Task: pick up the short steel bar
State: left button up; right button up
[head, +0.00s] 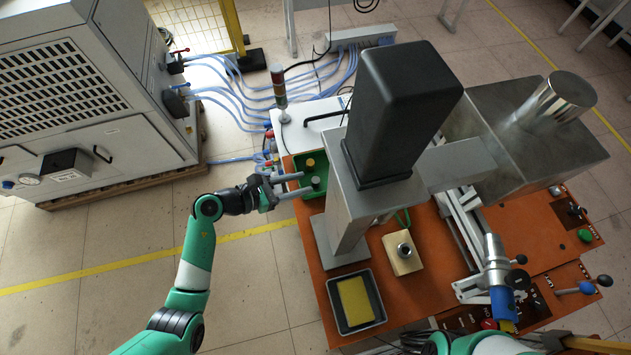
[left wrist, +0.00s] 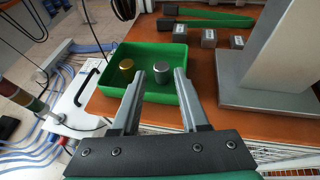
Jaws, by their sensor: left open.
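The short steel bar is a grey upright cylinder (head: 316,183) in a green tray (head: 306,193) at the left edge of the orange table. In the left wrist view the steel bar (left wrist: 163,72) shows between and just beyond my fingertips. A brass-coloured cylinder (left wrist: 126,63) stands to its left in the same tray (left wrist: 183,65). My left gripper (head: 307,181) is open and empty, its fingers reaching over the tray's near side toward the steel bar. It also shows in the left wrist view (left wrist: 160,76). Contact with the bar cannot be seen. My right gripper is not in view.
A tall grey machine column with a black head (head: 405,105) stands right of the tray. A black tray (head: 374,324) with a yellow pad and a block with a metal ring (head: 403,262) lie nearer. Small grey blocks (left wrist: 208,37) sit behind the green tray.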

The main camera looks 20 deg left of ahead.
aim_at(310, 182)
pick_arm(q)
jog(key=b+x, duration=0.1)
jog(key=x, duration=0.3)
jog(key=shift+s+f, duration=0.2)
grip_shut()
jog(key=shift+r, duration=0.1)
notch_tip(310, 182, up, 10)
jog(key=p, duration=0.4)
